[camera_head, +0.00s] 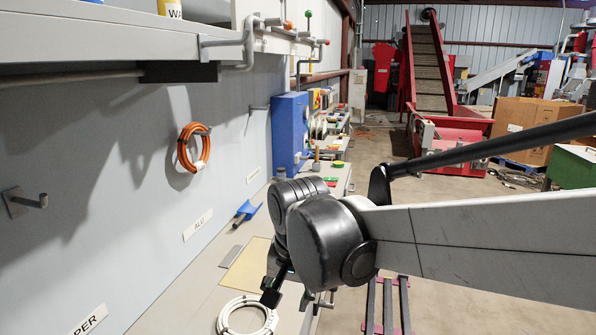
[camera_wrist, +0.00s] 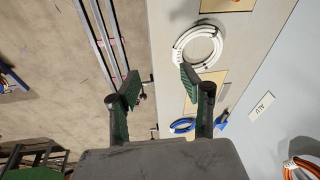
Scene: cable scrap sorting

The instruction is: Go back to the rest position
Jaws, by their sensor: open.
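My gripper (camera_wrist: 160,88) is open in the wrist view, with its two dark green fingers spread and nothing between them. It hangs over the bench's edge. In the head view my arm reaches in from the right, and the gripper is partly hidden behind the wrist. A white cable coil (camera_head: 247,318) lies on the bench below the gripper; it also shows in the wrist view (camera_wrist: 214,52), apart from the right finger as far as I can tell. An orange cable coil (camera_head: 181,150) hangs on a wall peg.
A blue cable coil (camera_wrist: 182,126) lies on the bench near a blue scoop (camera_head: 247,211). An empty peg (camera_head: 30,200) juts from the wall panel (camera_head: 60,130). A blue box (camera_head: 289,132) stands farther along. Rails (camera_head: 388,305) lie on the open floor.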

